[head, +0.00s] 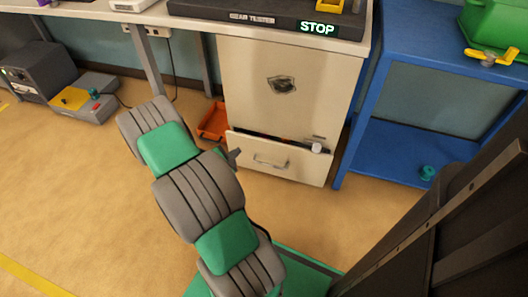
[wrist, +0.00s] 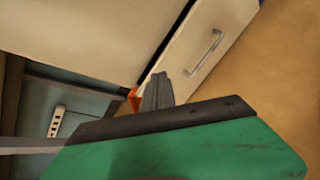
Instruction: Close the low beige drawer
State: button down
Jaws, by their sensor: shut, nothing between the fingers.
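The low beige drawer (head: 275,160) is at the bottom of the beige cabinet (head: 290,80) under the bench. It stands partly out, with a dark gap and some contents showing along its top edge. Its bar handle (head: 270,162) is on the front, and in the wrist view the handle (wrist: 204,53) is beyond my fingers. My gripper (head: 235,156) is mostly hidden behind my arm in the head view, near the drawer's left end. In the wrist view my gripper (wrist: 157,80) is shut and empty, its fingertips close to the drawer front (wrist: 190,60); I cannot tell whether they touch.
An orange bin (head: 213,122) stands on the floor left of the cabinet. A blue shelf unit (head: 400,145) is close on the right. A grey machine (head: 85,98) lies on the floor at the left. The floor in front of the drawer is clear.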

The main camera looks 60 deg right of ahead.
aim_at(266, 144)
jog(key=s+d+f+n+t+h, duration=0.2)
jog(key=s+f+n, duration=0.5)
jog(key=f+n, duration=0.15)
jog(key=shift+n, duration=0.45)
jog(key=b+x, duration=0.1)
jog(key=x, duration=0.3)
jog(key=b+x, duration=0.2)
jog(key=x, duration=0.2)
jog(key=r+b+x, duration=0.1)
jog(key=x, duration=0.4)
jog(key=shift+b, duration=0.4)
jog(key=shift+w+d, duration=0.15)
jog(key=shift+d, duration=0.2)
